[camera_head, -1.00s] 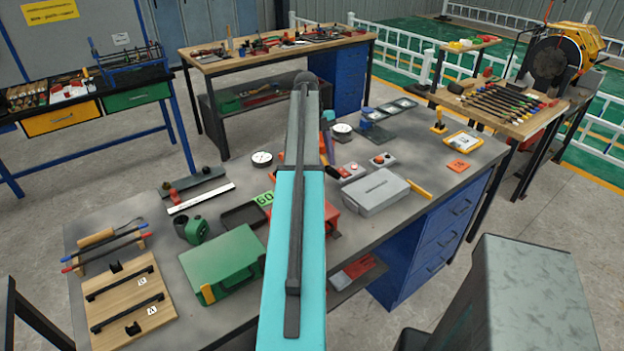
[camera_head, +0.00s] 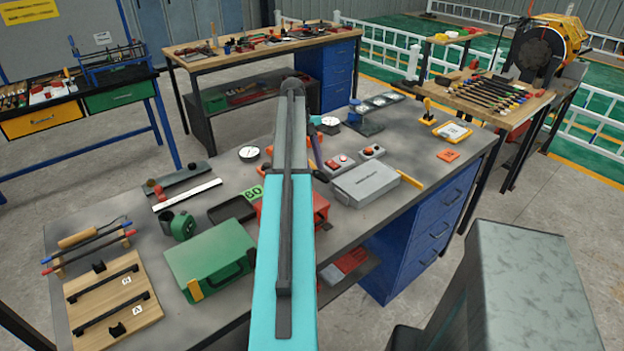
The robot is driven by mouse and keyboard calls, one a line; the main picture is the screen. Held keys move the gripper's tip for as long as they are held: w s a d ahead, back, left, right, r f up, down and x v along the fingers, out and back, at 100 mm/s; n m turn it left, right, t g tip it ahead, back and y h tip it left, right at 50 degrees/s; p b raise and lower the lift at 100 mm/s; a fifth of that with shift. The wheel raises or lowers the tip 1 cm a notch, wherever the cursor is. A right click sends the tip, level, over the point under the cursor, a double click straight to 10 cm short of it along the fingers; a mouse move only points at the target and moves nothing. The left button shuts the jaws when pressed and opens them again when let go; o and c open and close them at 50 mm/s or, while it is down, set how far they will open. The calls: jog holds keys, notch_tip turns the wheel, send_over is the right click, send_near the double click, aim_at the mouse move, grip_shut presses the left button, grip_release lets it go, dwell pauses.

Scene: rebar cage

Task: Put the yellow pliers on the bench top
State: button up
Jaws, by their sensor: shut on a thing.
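My cyan and grey arm reaches up the middle of the view over the grey bench top (camera_head: 400,145). A dark, slim shape (camera_head: 319,172) shows just right of the arm, too unclear to name.
The bench holds a green case (camera_head: 210,258), a grey case (camera_head: 365,184), a red box (camera_head: 314,208), a wooden board (camera_head: 115,298) and round gauges. The right part of the top, near an orange card (camera_head: 448,155), has bare room. Blue drawers (camera_head: 425,235) stand below.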

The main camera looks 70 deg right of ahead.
jog(key=shift+f, duration=0.45)
jog(key=shift+f+p, duration=0.65)
jog(key=shift+f, duration=1.2)
jog(key=shift+f, duration=0.1)
jog(key=o, duration=1.2)
jog(key=shift+p+v, duration=1.7)
jog(key=shift+v, duration=4.4)
